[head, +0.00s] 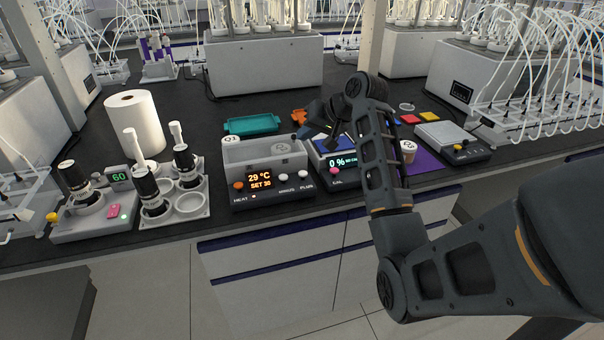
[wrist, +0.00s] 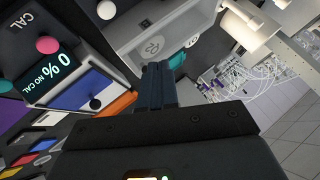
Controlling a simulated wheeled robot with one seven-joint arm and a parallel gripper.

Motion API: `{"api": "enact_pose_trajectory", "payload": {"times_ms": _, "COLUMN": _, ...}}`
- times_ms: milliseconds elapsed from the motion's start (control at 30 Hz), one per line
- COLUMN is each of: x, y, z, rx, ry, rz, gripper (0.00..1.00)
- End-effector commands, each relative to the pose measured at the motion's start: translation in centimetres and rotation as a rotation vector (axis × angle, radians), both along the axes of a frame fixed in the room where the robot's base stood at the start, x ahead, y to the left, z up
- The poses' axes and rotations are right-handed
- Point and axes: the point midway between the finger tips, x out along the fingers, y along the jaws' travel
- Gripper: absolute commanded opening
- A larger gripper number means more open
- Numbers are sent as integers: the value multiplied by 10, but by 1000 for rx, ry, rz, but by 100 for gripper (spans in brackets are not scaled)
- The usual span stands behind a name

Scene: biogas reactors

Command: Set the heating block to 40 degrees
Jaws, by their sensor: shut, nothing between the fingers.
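The heating block (head: 265,157) is a grey open-topped box at the bench's front edge. Its orange display (head: 261,178) reads 29 °C and a set value that looks like 30.
A blue meter (head: 342,162) showing 0% with a pink CAL button stands just right of the block. A rack with dark bottles (head: 183,200) is to the left. A teal tray (head: 251,124) and an orange item (head: 299,117) lie behind.

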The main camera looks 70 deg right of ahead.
Motion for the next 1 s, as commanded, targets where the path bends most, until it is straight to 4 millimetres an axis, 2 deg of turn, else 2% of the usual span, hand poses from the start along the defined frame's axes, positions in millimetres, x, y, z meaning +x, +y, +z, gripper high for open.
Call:
{"api": "enact_pose_trajectory", "payload": {"times_ms": 267, "x": -1, "y": 0, "z": -17, "rx": 2, "ry": 2, "rz": -1, "gripper": 0}}
{"api": "enact_pose_trajectory", "payload": {"times_ms": 667, "x": 0, "y": 0, "z": -69, "rx": 1, "ry": 0, "rz": -1, "gripper": 0}}
{"api": "enact_pose_trajectory", "payload": {"times_ms": 1000, "x": 0, "y": 0, "z": -88, "rx": 1, "ry": 0, "rz": 0, "gripper": 0}}
